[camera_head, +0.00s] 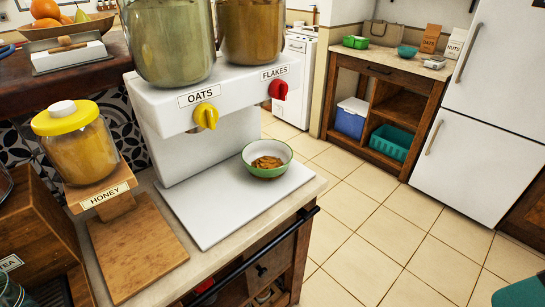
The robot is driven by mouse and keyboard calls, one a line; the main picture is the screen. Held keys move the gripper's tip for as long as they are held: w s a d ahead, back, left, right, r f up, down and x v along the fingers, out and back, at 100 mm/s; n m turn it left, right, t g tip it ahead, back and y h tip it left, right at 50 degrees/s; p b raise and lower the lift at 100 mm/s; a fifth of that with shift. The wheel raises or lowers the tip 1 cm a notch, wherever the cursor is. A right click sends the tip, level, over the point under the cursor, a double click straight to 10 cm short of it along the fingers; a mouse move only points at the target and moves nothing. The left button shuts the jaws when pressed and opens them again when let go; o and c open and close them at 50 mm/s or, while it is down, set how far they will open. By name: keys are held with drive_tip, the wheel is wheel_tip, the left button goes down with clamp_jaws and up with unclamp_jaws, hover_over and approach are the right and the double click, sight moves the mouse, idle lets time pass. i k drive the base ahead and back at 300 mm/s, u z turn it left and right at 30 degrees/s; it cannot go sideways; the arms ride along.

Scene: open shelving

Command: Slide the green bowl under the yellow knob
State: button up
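The green bowl (267,171) has a white inside and green rim, and it holds some brown flakes. It stands upright on the white base plate (215,215) of the dispenser, near the plate's right edge and roughly below the red knob (278,90). The yellow knob (206,115) is on the dispenser's front beside the OATS label (199,95), to the left of the bowl. The plate below the yellow knob is bare. My gripper is not in view.
A honey jar (82,155) with a yellow lid sits on a wooden stand (137,245) left of the plate. The dispenser body (210,148) rises behind the plate. The counter's front edge (285,210) is close to the bowl. A low shelf (384,125) and a fridge (490,110) stand farther back.

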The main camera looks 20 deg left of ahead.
sight(265, 159)
drive_tip(key=u, duration=0.45)
drive_tip(key=k, duration=0.2)
drive_tip(key=u, duration=0.6)
drive_tip(key=i, duration=0.5)
